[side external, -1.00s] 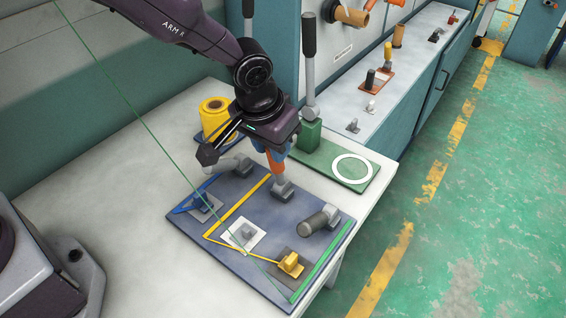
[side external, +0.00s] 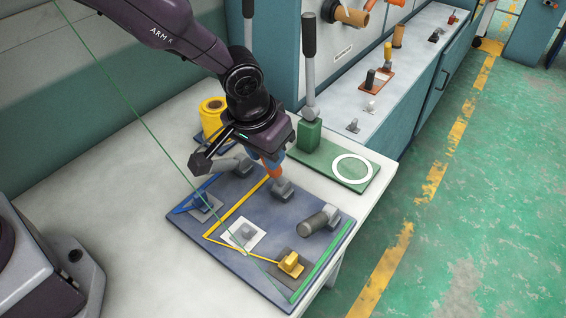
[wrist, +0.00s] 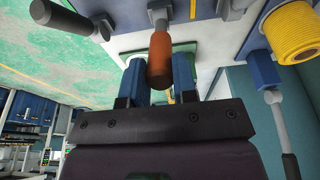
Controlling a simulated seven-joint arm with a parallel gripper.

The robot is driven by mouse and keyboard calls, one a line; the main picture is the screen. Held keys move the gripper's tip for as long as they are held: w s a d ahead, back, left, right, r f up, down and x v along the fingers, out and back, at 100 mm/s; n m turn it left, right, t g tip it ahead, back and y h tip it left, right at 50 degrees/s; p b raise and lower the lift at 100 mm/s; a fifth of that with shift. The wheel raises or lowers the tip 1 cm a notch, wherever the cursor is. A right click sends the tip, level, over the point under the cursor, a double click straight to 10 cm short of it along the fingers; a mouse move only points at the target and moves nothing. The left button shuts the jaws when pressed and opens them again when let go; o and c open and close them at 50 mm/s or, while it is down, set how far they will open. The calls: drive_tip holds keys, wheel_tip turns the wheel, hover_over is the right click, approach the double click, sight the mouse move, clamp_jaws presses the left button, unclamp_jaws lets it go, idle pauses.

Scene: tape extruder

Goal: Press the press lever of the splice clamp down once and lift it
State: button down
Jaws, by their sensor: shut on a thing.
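The press lever with an orange grip (side external: 269,167) stands on a grey base (side external: 283,188) on the blue board (side external: 190,245); I take this as the splice clamp. My gripper (side external: 268,155) is shut on the orange grip from above. In the wrist view the orange grip (wrist: 160,62) lies between the two blue fingers of my gripper (wrist: 160,85), with the grey base beyond it. In the side view my gripper hides the upper part of the grip.
Other grey handles (side external: 318,222) (side external: 232,166), a white pad (side external: 243,236), a yellow clip (side external: 290,262) and a yellow strip lie on the board. Behind stand a yellow spool (side external: 212,118) and a tall black-handled lever (side external: 309,60) on a green plate (side external: 377,178). A green line crosses the left side.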

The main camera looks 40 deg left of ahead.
drive_tip(key=shift+s+f, duration=0.25)
drive_tip(key=shift+s, duration=0.35)
drive_tip(key=shift+s+f, duration=0.25)
drive_tip(key=shift+s, duration=0.3)
drive_tip(key=shift+s+f, duration=0.55)
drive_tip(key=shift+s, duration=0.25)
drive_tip(key=shift+s+f, duration=0.55)
drive_tip(key=shift+s, duration=0.2)
